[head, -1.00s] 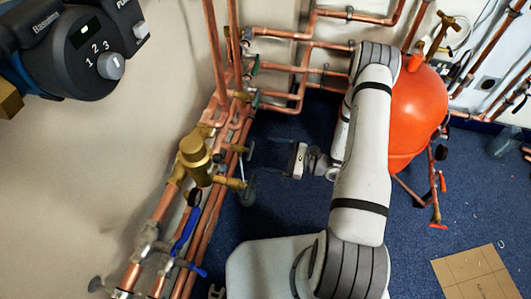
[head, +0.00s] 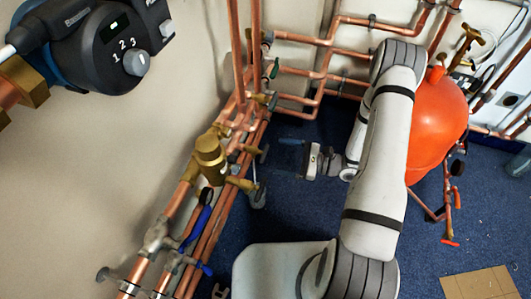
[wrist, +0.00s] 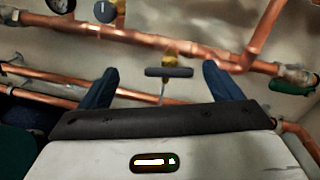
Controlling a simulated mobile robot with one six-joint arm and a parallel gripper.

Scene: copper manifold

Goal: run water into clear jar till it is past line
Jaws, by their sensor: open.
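My gripper (head: 286,156) is open and empty, with its fingers pointing left at the copper pipework. In the wrist view, a dark T-shaped tap handle (wrist: 168,72) on a brass stem shows between the two spread blue fingers (wrist: 158,80), a little beyond them. A translucent vessel, possibly the clear jar (head: 519,163), stands on the floor at the right edge, partly cut off. Its fill line and any water cannot be made out.
Copper pipes (head: 226,208) and a large brass valve (head: 210,158) run along the left wall. A blue lever (head: 203,217) sits below them. An orange tank (head: 436,120) stands behind my arm. Cardboard (head: 480,286) lies at lower right. Blue floor between is mostly clear.

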